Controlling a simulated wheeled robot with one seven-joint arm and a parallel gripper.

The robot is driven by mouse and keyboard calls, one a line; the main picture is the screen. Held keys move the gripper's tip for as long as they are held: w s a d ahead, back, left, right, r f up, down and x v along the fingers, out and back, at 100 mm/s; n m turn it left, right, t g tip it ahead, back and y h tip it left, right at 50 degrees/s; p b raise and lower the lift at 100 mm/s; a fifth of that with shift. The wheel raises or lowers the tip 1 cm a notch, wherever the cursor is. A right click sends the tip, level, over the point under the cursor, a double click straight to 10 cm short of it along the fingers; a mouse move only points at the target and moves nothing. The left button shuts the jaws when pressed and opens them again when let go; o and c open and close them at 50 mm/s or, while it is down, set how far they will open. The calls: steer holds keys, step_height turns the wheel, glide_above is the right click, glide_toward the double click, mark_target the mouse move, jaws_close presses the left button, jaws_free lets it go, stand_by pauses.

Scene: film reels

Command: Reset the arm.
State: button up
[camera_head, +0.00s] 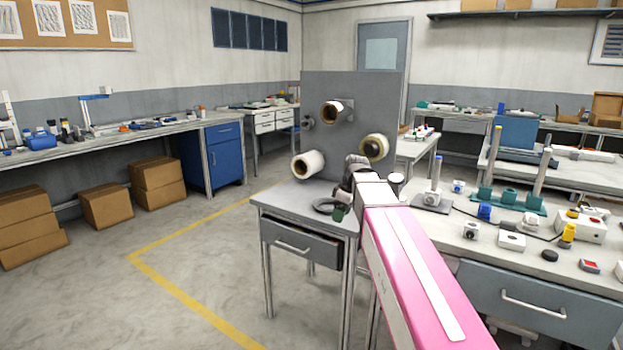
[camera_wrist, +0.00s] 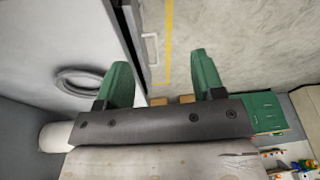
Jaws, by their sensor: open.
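My gripper (camera_wrist: 158,62) is open, with its two green fingers apart and nothing between them in the wrist view. In the head view my pink arm reaches up to the small grey table (camera_head: 282,196), and a green finger shows beside a dark ring (camera_head: 323,206) lying on the tabletop. The ring also shows to the left of the fingers in the wrist view (camera_wrist: 84,78).
A cluttered workbench (camera_head: 480,250) with a drawer stands close on the right of my arm. Cardboard boxes (camera_head: 107,208) lie under the left bench (camera_head: 100,140). Floor left of the small table, around the yellow line (camera_head: 180,290), is clear.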

steer(key=s+d+f+m+h, duration=0.1)
steer(key=s+d+f+m, duration=0.2)
steer(key=f, duration=0.5)
steer(key=s+d+f+m, duration=0.2)
steer(key=s+f+m, duration=0.3)
steer(key=s+f, duration=0.2)
steer(key=s+d+f+m+h, duration=0.1)
steer(key=s+d+f+m, duration=0.2)
steer(key=f, duration=0.8)
steer(key=s+m, duration=0.1)
steer(key=s, duration=0.1)
steer(key=shift+s+d+m+g+h, duration=0.3)
steer(key=shift+s+g, duration=0.05)
steer(key=shift+g, duration=0.05)
steer(key=shift+f, duration=0.1)
